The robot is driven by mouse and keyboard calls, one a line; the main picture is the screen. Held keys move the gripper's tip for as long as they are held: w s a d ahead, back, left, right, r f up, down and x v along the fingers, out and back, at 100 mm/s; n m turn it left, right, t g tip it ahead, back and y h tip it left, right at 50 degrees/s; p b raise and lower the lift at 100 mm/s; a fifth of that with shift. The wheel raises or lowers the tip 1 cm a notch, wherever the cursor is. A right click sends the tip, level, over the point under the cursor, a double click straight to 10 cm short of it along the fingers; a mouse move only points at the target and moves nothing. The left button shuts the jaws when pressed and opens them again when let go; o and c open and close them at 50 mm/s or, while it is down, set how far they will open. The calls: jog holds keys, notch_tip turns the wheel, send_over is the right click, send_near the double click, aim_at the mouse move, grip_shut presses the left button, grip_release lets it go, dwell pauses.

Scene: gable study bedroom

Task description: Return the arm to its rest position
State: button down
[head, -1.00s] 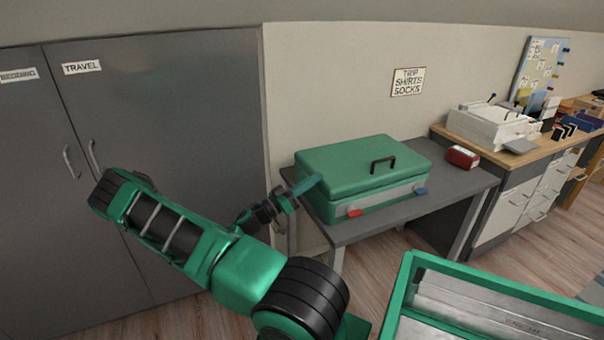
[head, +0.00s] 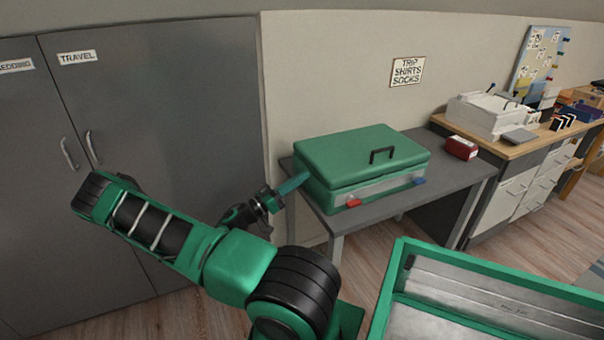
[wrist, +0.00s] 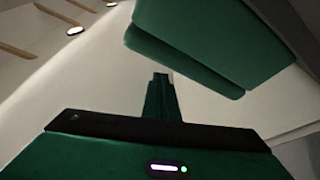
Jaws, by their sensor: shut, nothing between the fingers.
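My arm reaches up from the lower middle of the head view, bends at the left, and comes back toward the table. My gripper (head: 301,178) is shut and empty, with its teal fingers pointing right near the left end of the green suitcase (head: 335,160). Its fingers also show together in the wrist view (wrist: 160,90), with the green case (wrist: 215,45) above and to the right of them. I cannot tell whether a small gap separates the fingertips from the case. The case lid is down, with a red latch and a blue latch at the front.
The case stands on a grey table (head: 385,208) with a red box (head: 461,148) at its right. Grey wardrobe doors (head: 170,90), one labelled TRAVEL, stand behind my arm at the left. A green-rimmed tray (head: 500,270) fills the lower right. A desk stands beyond.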

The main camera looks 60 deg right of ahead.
jog(key=shift+w+v, duration=0.15)
jog(key=shift+v, duration=1.2)
jog(key=shift+w+v, duration=0.2)
jog(key=shift+v, duration=1.15)
jog(key=shift+d+r, duration=0.1)
jog(key=shift+r, duration=0.1)
jog(key=s+a+r+n+t+y, duration=0.2)
jog(key=a+r+n+t+y, duration=0.1)
jog(key=a, duration=0.7)
jog(key=s+a+r+n+t+y, duration=0.2)
jog(key=a+r+n+t+y, duration=0.2)
jog(key=a+y, duration=0.5)
jog(key=s+a+r+n+t+y, duration=0.3)
jog(key=a+r+n+y, duration=0.3)
jog(key=a+r, duration=0.2)
jog(key=a+t, duration=0.1)
jog(key=a, duration=0.1)
jog(key=shift+a+n+y, duration=0.3)
jog(key=shift+a, duration=0.1)
jog(key=shift+d, duration=0.1)
